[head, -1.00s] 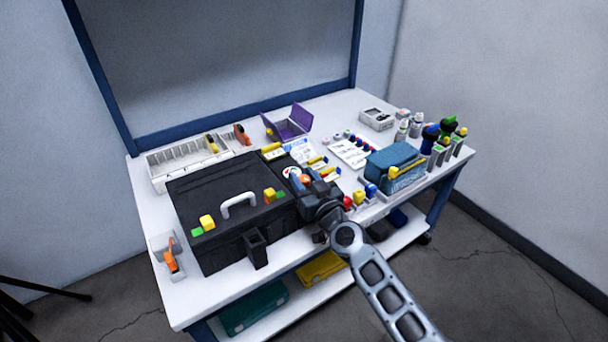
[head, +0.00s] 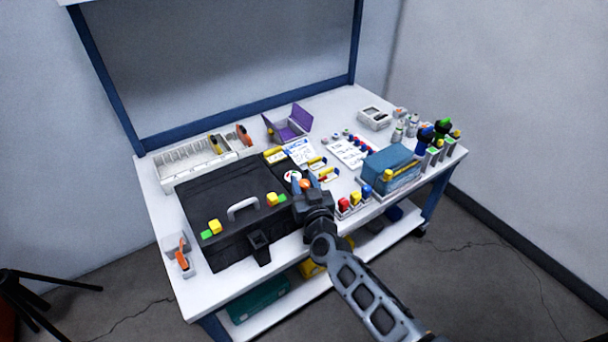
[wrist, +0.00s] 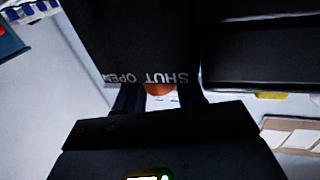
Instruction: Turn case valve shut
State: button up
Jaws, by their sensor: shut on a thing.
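The black case (head: 222,195) lies closed on the white workbench, with a pale handle on its lid. The case valve is an orange knob (wrist: 160,89) showing between my fingers in the wrist view, next to the printed words SHUT and OPEN (wrist: 147,78), which appear upside down. My gripper (wrist: 160,99) is shut on this knob; the fingers partly hide it, and I cannot tell which word it points to. In the head view my gripper (head: 301,186) is at the case's right end, and my arm comes in from the lower right.
A teal box (head: 390,168) and red, yellow and blue blocks (head: 356,198) stand just right of my gripper. Bottles and green-topped items crowd the right end. A white divided bin (head: 200,160) and an open purple box (head: 288,124) are behind.

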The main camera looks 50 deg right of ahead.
jog(key=shift+m+g+h+p, duration=0.5)
jog(key=shift+h+p, duration=0.2)
jog(key=shift+p, duration=0.8)
jog(key=o, duration=0.9)
jog(key=shift+o, duration=0.2)
jog(key=shift+a, duration=0.1)
jog(key=v, duration=0.7)
jog(key=shift+s+p, duration=0.3)
jog(key=shift+a, duration=0.15)
